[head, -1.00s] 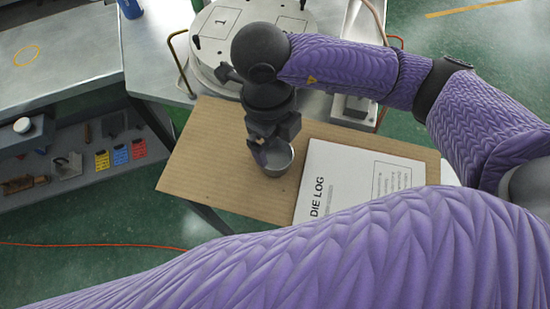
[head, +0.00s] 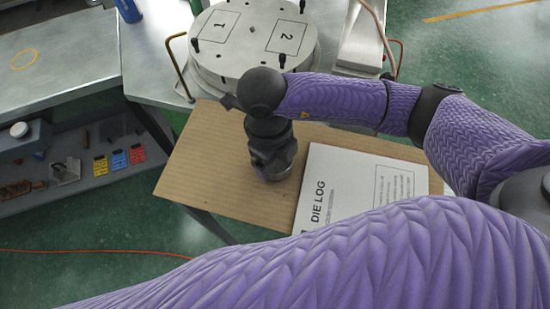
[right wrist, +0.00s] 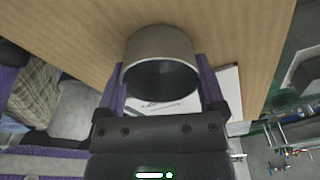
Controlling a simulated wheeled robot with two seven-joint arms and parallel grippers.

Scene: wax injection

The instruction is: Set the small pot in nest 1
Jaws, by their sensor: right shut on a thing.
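The small pot (right wrist: 162,62) is a grey metal cup, seen in the right wrist view between the two fingers of my right gripper (right wrist: 160,78), its open mouth towards the camera. My right gripper (head: 273,172) is shut on it, over the cardboard sheet in the head view. There the gripper hides the pot, and I cannot tell whether the pot touches the cardboard. Nest 1 (head: 219,27) is an outlined square marked 1 on the round grey plate, left of the square marked 2. Nest 1 looks empty. My left gripper is not in view.
The cardboard (head: 205,165) carries a white DIE LOG sheet (head: 335,190) right of the gripper. The round plate (head: 252,62) has several black upright pins. A bent brass-coloured rod (head: 178,68) stands at its left. A blue object (head: 129,10) is at the back left.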

